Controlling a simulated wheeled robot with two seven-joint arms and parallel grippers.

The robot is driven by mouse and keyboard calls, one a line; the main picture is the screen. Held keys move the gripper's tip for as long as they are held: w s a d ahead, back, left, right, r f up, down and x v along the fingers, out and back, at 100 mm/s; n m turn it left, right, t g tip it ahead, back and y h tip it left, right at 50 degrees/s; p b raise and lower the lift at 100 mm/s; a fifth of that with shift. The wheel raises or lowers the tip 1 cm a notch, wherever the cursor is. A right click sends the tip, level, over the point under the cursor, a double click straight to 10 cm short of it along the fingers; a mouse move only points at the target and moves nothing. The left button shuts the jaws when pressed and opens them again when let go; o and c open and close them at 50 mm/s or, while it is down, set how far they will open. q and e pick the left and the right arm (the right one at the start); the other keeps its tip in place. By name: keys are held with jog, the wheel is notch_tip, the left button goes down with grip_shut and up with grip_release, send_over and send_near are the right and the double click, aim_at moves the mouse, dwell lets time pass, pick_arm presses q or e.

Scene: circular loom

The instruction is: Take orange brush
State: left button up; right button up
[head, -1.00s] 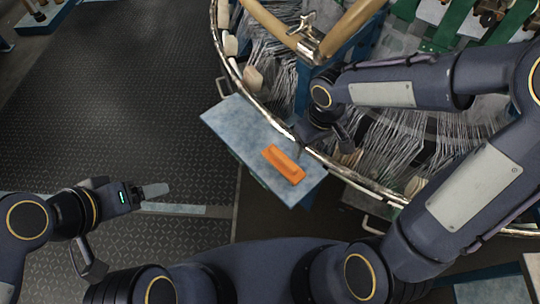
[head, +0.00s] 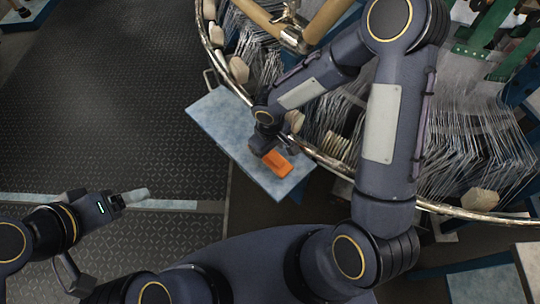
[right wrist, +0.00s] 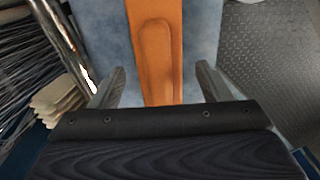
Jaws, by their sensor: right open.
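The orange brush (head: 277,163) lies on the blue-grey board (head: 222,122) beside the loom's rim. My right gripper (head: 272,150) is over the brush and hides part of it in the head view. In the right wrist view the brush (right wrist: 158,50) lies between the two fingers of my right gripper (right wrist: 160,85), with a gap on each side. The right gripper is open and holds nothing. My left gripper (head: 130,197) is at the lower left, over the floor, far from the brush; its opening is unclear.
The loom's round metal rail (head: 325,158) curves close beside the board, with many thin threads (head: 455,145) behind it. Pale wooden blocks (right wrist: 58,98) sit near the right gripper. Dark patterned floor (head: 110,100) is clear on the left.

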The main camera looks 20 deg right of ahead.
jog(key=c, duration=1.2)
jog(key=shift+o, duration=0.2)
